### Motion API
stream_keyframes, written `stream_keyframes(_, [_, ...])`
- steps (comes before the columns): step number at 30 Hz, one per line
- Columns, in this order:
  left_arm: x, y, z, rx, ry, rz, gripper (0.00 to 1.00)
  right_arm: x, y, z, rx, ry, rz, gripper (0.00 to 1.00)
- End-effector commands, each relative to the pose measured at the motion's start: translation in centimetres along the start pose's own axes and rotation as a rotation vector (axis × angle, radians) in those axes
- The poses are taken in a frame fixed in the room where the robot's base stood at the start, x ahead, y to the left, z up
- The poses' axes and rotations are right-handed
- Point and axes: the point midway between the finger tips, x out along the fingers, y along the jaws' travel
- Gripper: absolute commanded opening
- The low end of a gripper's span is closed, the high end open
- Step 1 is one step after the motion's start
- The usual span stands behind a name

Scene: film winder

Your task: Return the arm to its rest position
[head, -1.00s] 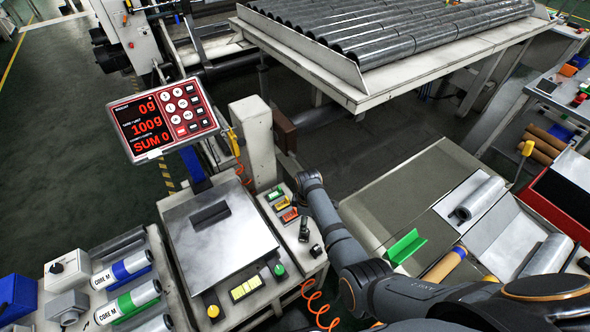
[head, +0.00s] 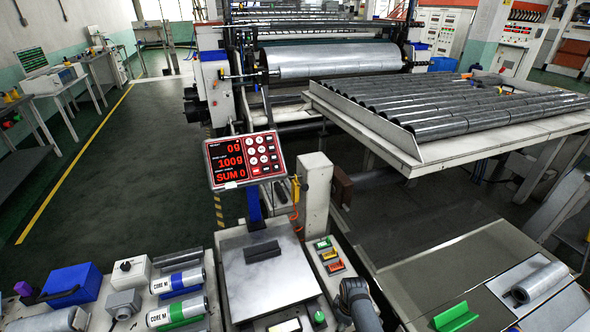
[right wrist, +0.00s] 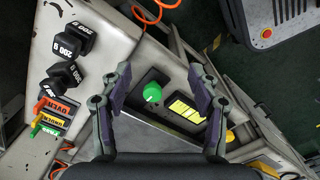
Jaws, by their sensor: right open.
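My right gripper (right wrist: 160,82) is open and empty in the right wrist view, with its two fingers apart over the scale's front panel. A green knob (right wrist: 152,92) and a lit yellow button strip (right wrist: 186,110) show between and beside the fingers; I cannot tell how high above them it is. In the head view a dark link of my right arm (head: 358,305) rises at the bottom edge, right of the scale plate (head: 262,284). The right gripper does not show there. My left arm and gripper are not in view.
A red display (head: 245,160) stands on a post behind the scale. Black weights (right wrist: 70,42) and coloured switches (head: 328,255) lie nearby. Core rolls (head: 178,283) are at the left. A green holder (head: 454,316) and film roll (head: 538,283) are at the right.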

Motion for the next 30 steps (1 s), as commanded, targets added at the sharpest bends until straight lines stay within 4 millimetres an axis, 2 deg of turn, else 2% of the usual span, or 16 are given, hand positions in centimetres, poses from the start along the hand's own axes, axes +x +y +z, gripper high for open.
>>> stream_keyframes(1, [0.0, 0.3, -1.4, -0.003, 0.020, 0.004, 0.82, 1.4, -0.8, 1.0, 0.031, -0.003, -0.002, 0.62])
stream_keyframes(5, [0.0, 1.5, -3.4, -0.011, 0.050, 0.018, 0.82, 5.0, -2.9, 3.6, 0.135, -0.002, 0.004, 0.62])
stream_keyframes(8, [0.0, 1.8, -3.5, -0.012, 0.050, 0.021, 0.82, 8.1, -5.1, 6.2, 0.229, -0.001, 0.012, 0.62])
stream_keyframes(11, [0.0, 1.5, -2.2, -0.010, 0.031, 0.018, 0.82, 11.4, -8.0, 9.8, 0.348, 0.002, 0.021, 0.62])
stream_keyframes(14, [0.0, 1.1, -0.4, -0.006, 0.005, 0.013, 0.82, 15.2, -12.4, 15.0, 0.505, 0.002, 0.036, 0.62])
stream_keyframes(15, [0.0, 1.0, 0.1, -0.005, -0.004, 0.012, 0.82, 16.6, -14.4, 17.5, 0.576, 0.003, 0.044, 0.62])
stream_keyframes(18, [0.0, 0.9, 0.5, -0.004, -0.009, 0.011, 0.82, 18.8, -18.9, 23.1, 0.738, 0.014, 0.069, 0.62])
stream_keyframes(21, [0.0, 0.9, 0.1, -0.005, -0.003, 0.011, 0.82, 19.8, -22.4, 27.3, 0.859, 0.024, 0.088, 0.62])
stream_keyframes(24, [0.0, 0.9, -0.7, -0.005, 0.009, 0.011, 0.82, 20.1, -24.3, 29.8, 0.930, 0.036, 0.102, 0.62])
stream_keyframes(27, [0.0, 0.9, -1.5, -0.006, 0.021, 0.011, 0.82, 20.1, -25.0, 30.7, 0.960, 0.042, 0.108, 0.62])
stream_keyframes(30, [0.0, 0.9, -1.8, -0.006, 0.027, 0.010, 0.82, 20.1, -25.0, 30.7, 0.965, 0.044, 0.110, 0.62])
